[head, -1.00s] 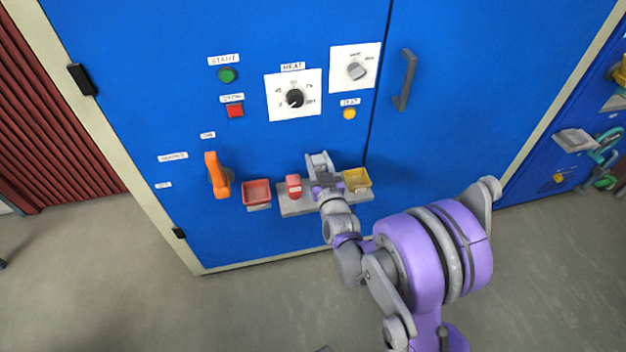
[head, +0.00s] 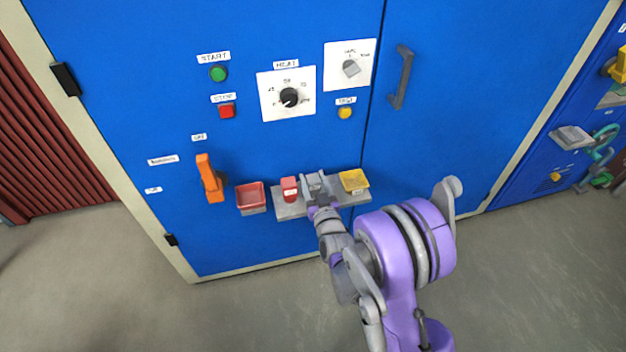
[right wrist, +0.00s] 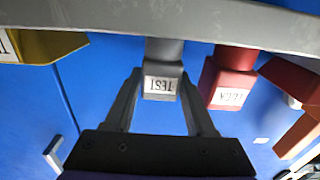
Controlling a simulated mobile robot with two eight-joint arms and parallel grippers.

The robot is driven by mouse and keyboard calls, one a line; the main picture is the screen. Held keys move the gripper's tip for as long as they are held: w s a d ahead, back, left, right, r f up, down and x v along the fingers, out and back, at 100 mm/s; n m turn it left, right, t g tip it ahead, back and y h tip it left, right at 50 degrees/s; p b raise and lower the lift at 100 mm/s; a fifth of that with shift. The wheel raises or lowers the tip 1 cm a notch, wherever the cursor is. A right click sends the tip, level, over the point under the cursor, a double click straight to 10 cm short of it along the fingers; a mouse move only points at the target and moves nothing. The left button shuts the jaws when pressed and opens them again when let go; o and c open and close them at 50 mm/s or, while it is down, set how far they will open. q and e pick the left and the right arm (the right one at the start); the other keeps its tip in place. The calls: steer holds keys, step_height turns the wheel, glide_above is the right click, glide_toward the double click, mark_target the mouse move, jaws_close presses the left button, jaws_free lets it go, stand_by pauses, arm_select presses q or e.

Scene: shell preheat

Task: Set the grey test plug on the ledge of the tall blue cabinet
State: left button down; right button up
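The grey test plug (right wrist: 162,82), with a white TEST label, stands at the grey ledge (head: 291,211) of the tall blue cabinet (head: 290,30). The right wrist view is upside down; there the plug's base meets the ledge (right wrist: 225,28). My right gripper (head: 317,184) is in front of the ledge. In the right wrist view its fingers (right wrist: 160,88) are spread, one on each side of the plug, with slim gaps showing. In the head view the gripper hides most of the plug. My left gripper is not in view.
On the ledge a red labelled plug (head: 289,190) is beside the test plug, and a yellow bin (head: 354,181) is at the right. A red bin (head: 250,196) and an orange handle (head: 210,180) are further left. A door handle (head: 401,78) is above right.

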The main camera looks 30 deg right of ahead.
steer(key=shift+o, duration=1.3)
steer(key=shift+r, duration=0.1)
steer(key=shift+s+r, duration=0.15)
steer(key=shift+s, duration=0.05)
steer(key=s+a+n+g+y, duration=0.1)
steer(key=s+a+g, duration=0.3)
steer(key=s, duration=0.6)
steer(key=s+a+f+n+g+y+b, duration=0.1)
steer(key=s+a+g, duration=0.3)
steer(key=s, duration=0.7)
steer(key=s+a+f+g+y, duration=0.1)
steer(key=s+a+g, duration=0.3)
steer(key=s, duration=0.7)
steer(key=shift+f+n+g+y, duration=0.2)
steer(key=shift+n+g+y, duration=0.2)
steer(key=shift+g+y, duration=0.25)
